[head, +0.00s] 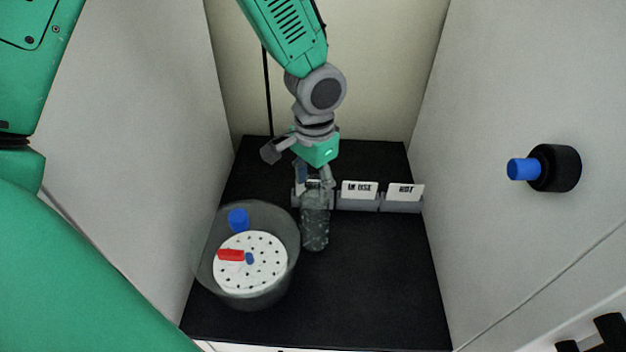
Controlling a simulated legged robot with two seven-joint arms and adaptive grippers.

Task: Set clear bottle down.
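The clear bottle (315,228) is upright over the black surface, just right of the grey tub. My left gripper (314,187) comes down from above, with its fingers on either side of the bottle's upper part, and looks shut on it. The fingers partly hide the bottle's top. I cannot tell whether the bottle's base touches the surface. My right gripper is not in view.
A grey tub (205,268) holds a white perforated disc (262,276) with a red piece (230,255), and a blue cap (238,219). Label holders (359,190) reading "IN USE" and "HOT" stand behind right. Pale walls flank both sides. The black surface (385,285) is clear at front right.

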